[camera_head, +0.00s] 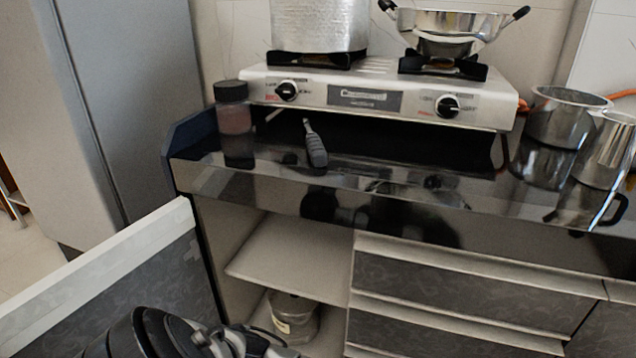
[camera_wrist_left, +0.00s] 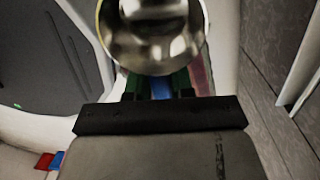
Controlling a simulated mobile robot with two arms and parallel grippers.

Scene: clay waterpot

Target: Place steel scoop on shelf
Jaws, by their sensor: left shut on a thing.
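The steel scoop (camera_wrist_left: 155,30) fills the top middle of the left wrist view, with its shiny round bowl partly cut off. My left gripper (camera_wrist_left: 160,82) is shut on it, and the grip itself is largely hidden behind the bowl. In the head view my black left arm shows at the bottom left, in front of the open cabinet; I cannot make out the scoop there clearly. The shelf (camera_head: 290,262) is a pale, bare board inside the open cabinet under the counter. My right gripper is in neither view.
The cabinet door (camera_head: 150,275) stands open at the left. A clear container (camera_head: 292,318) sits below the shelf. Drawers (camera_head: 470,290) adjoin on the right. The dark counter (camera_head: 400,180) above holds a stove (camera_head: 370,95), a jar (camera_head: 233,120), a dark-handled tool (camera_head: 315,147) and steel pots (camera_head: 562,115).

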